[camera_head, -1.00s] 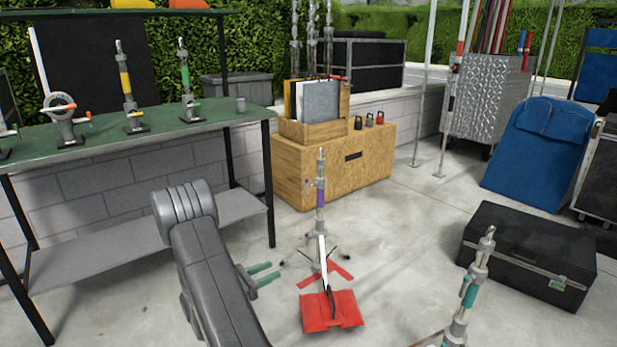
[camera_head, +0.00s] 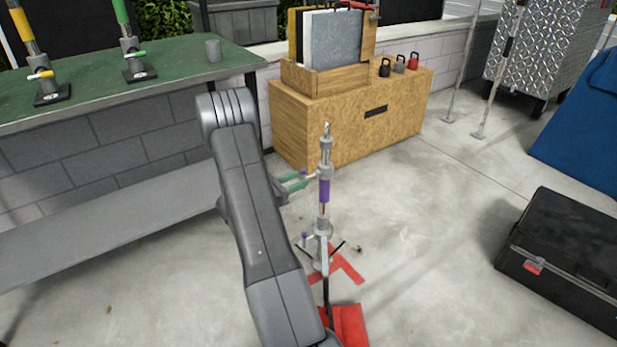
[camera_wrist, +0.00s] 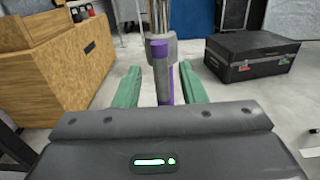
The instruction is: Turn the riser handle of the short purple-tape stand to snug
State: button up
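The short purple-tape stand (camera_head: 324,190) stands upright on the concrete, with a purple band on its grey post. An upper handle (camera_head: 306,174) with a purple tip sticks out left from its collar. A lower purple-tipped handle (camera_head: 304,238) is near the base. My gripper (camera_head: 297,181) has green fingers and is at the upper handle's height, left of the post. In the wrist view my gripper (camera_wrist: 160,85) is open, its fingers apart on either side of the purple handle (camera_wrist: 158,52) and post. I cannot tell whether a finger touches the handle.
Red sandbags (camera_head: 348,325) lie at the stand's foot. A wooden box (camera_head: 350,130) with shackle-like weights stands behind it. A green-topped bench (camera_head: 150,95) is at left, a black case (camera_head: 565,255) at right. The floor between stand and case is clear.

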aim_at(301, 178)
jog(key=x, duration=0.5)
jog(key=shift+s+b, duration=0.1)
jog(key=shift+b, duration=0.25)
grip_shut()
